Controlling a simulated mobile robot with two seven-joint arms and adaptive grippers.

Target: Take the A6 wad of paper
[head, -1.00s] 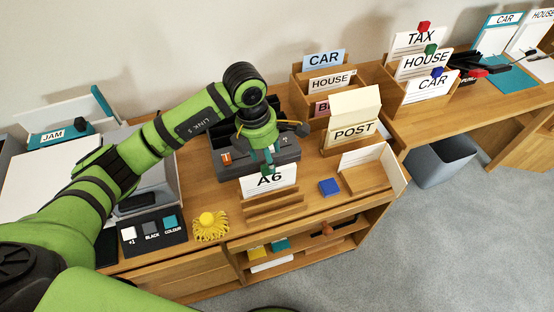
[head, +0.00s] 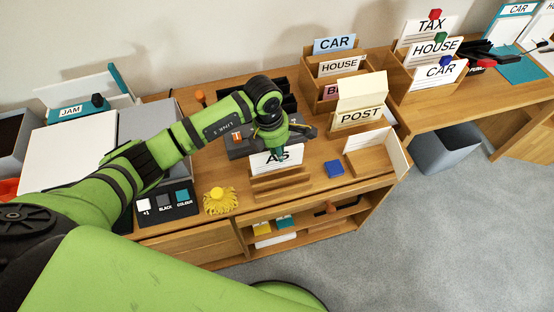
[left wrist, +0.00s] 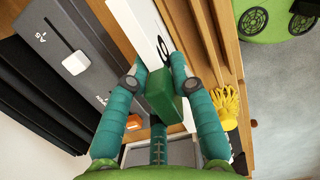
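The A6 wad of paper (head: 262,162) is a white card-like block standing upright in a slotted wooden stand (head: 282,184) on the desk. A green block (left wrist: 160,92) is on its top edge. My left gripper (head: 281,153) is down over this block and hides part of the label in the head view. In the left wrist view the teal fingers (left wrist: 159,62) are on either side of the green block, very close to it. I cannot tell if they press on it. The wad still stands in its stand. My right gripper is out of view.
A dark grey device (head: 237,143) sits right behind the wad. A blue block (head: 334,169) and the POST holder (head: 358,117) are to the right. A yellow tasselled thing (head: 220,201) and a black swatch tray (head: 165,206) are at the left front.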

